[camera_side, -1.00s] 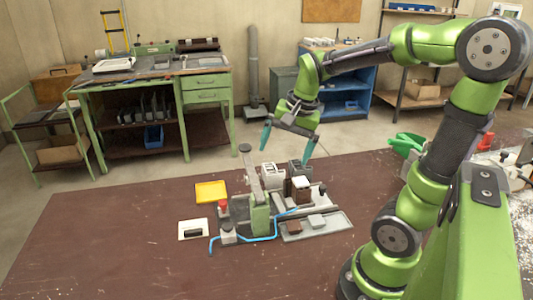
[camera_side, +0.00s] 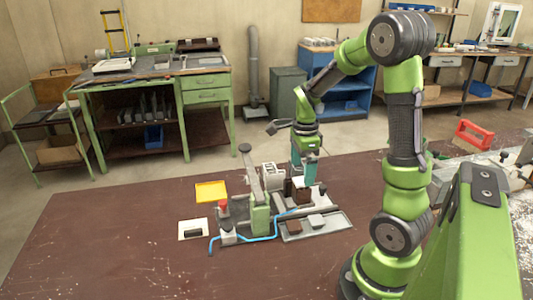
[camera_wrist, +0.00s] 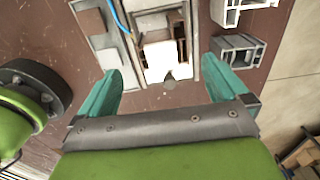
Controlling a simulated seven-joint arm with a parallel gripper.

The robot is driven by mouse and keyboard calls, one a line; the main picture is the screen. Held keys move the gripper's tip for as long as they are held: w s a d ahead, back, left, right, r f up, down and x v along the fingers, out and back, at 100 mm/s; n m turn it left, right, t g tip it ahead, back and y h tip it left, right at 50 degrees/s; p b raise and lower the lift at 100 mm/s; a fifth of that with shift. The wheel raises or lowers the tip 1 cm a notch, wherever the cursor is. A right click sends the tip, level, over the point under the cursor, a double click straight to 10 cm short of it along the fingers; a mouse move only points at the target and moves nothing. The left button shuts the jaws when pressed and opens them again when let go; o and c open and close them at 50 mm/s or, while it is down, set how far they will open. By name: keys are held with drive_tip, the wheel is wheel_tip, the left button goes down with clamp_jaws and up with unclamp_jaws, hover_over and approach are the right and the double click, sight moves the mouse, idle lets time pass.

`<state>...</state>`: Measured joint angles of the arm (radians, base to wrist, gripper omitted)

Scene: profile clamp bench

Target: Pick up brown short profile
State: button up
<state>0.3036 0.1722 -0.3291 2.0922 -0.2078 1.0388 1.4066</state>
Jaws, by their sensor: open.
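A small flat brown piece (camera_side: 293,227), which looks like the brown short profile, lies in a grey tray (camera_side: 334,226) at the front right of the clamp fixture. In the wrist view this brown piece (camera_wrist: 90,21) is at the upper left, outside my fingers. A taller brown block (camera_side: 302,196) stands in the fixture behind the tray; its surroundings show in the wrist view. My gripper (camera_side: 304,172) points down above the back right of the fixture. In the wrist view my gripper (camera_wrist: 168,76) is open, with a white block (camera_wrist: 160,57) seen between its teal fingers.
A grey block (camera_side: 316,221) shares the tray. Light hollow profiles (camera_wrist: 240,49) stand right of my fingers in the wrist view. A green clamp arm (camera_side: 260,212) and blue hose (camera_side: 262,239) are left. The front bench is clear.

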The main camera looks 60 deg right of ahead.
sight(299, 180)
drive_tip(key=f, duration=0.7)
drive_tip(key=shift+w+f, duration=0.1)
drive_tip(key=shift+w, duration=0.25)
drive_tip(key=shift+c, duration=0.5)
drive_tip(key=c, duration=0.9)
